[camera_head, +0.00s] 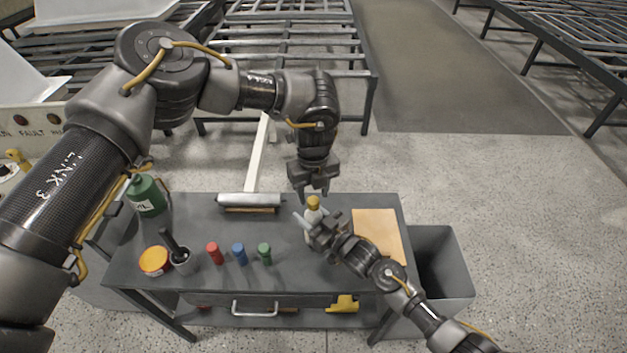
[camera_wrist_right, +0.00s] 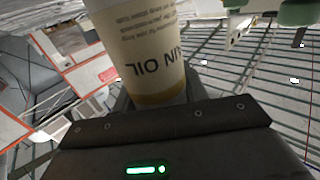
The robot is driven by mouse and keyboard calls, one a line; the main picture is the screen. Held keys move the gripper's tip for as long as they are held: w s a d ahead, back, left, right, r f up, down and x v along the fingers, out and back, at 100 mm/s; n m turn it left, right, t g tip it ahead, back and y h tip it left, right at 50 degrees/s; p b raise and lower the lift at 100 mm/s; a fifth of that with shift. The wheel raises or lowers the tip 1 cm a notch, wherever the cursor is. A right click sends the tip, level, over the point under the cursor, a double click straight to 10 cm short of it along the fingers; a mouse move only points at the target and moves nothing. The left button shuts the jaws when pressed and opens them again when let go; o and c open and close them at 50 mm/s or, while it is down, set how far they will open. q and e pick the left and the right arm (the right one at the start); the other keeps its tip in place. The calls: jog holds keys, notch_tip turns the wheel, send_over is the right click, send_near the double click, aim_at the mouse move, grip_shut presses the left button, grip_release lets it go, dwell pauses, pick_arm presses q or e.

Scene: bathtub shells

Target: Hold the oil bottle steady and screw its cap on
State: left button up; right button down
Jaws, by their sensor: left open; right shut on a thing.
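The oil bottle (camera_head: 312,214) stands on the workbench, pale, with a yellow cap (camera_head: 313,202) at its top. I cannot tell whether the cap is threaded down or just resting. My right gripper (camera_head: 314,226) is shut on the bottle's body from the front right and hides its lower part. In the right wrist view the bottle (camera_wrist_right: 145,50) fills the grip, with upside-down label text that reads in part "OIL". My left gripper (camera_head: 313,192) points down, open, directly above the cap. I cannot tell whether its fingertips touch the cap.
A grey bin (camera_head: 440,268) stands at right.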

pick_arm(q)
jog(key=shift+f, duration=1.05)
jog(key=shift+c, duration=0.5)
grip_shut()
jog(key=shift+o, duration=1.2)
grip_release()
notch_tip(320, 180, up, 12)
pick_arm(e)
jog(key=c, duration=0.7)
grip_release()
